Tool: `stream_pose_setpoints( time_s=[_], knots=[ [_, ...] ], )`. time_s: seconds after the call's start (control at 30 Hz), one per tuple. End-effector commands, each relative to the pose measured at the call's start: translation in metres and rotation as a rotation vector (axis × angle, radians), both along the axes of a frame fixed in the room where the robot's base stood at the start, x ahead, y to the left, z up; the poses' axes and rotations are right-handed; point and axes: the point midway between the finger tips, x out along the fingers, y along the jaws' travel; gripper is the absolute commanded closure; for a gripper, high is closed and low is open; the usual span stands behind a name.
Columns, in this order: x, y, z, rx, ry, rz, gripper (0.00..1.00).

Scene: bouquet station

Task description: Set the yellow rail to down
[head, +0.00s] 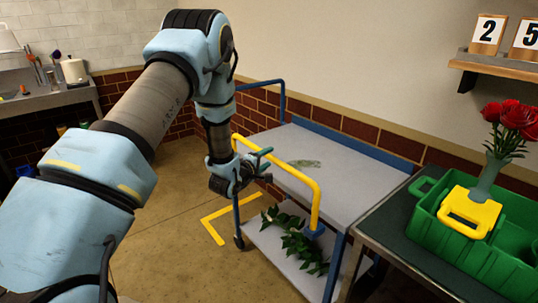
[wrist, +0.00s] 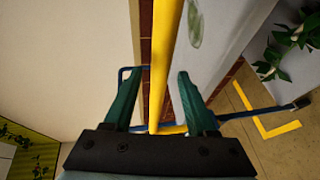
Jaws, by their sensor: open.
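The yellow rail (head: 290,167) is a bent bar along the near side of a grey cart (head: 345,172). It stands up above the cart's top. My gripper (head: 266,159) is at the rail's left part, with its teal fingers pointing right. In the wrist view the rail (wrist: 162,60) runs lengthwise between the two open fingers of my gripper (wrist: 161,76).
Green leafy stems (head: 296,243) lie on the cart's lower shelf (head: 270,245). A blue frame (head: 262,84) rises at the cart's far end. A green crate (head: 470,250) with a yellow-handled item and a vase of red flowers (head: 508,125) stands right.

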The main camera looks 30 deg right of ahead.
Motion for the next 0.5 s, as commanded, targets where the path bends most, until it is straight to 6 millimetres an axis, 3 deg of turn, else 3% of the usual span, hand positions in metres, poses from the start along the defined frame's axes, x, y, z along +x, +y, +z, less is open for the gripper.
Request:
stream_pose_setpoints(
  time_s=[0.17,0.5],
  knots=[
    [0.0076,-0.0126,-0.0022,0.001,-0.001,-0.001,0.43],
    [0.0091,-0.0142,-0.0035,0.001,0.001,0.0,0.45]
  ],
)
